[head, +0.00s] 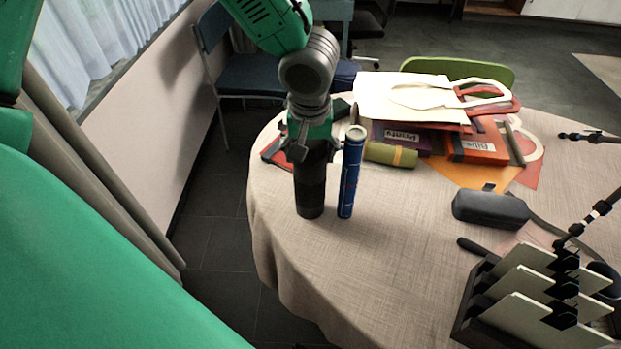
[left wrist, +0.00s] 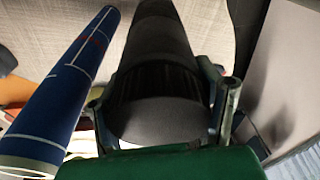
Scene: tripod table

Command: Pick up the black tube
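The black tube (head: 310,185) stands upright on the table's left part. In the left wrist view the black tube (left wrist: 160,65) runs away from the camera, its near round end between the fingers. My left gripper (head: 312,150) is above the tube, pointing down, with its fingers on either side of the tube's top. In the left wrist view the fingers of my left gripper (left wrist: 165,105) splay outward; firm contact with the tube does not show. A blue tube (head: 350,175) stands upright close to the right of the black one. My right gripper is out of view.
The round table (head: 400,245) has a beige cloth. A green roll (head: 390,154), books and a cream bag (head: 415,98) lie behind. A dark case (head: 490,209) and a rack with upright boards (head: 530,300) are at right. The front-middle cloth is clear.

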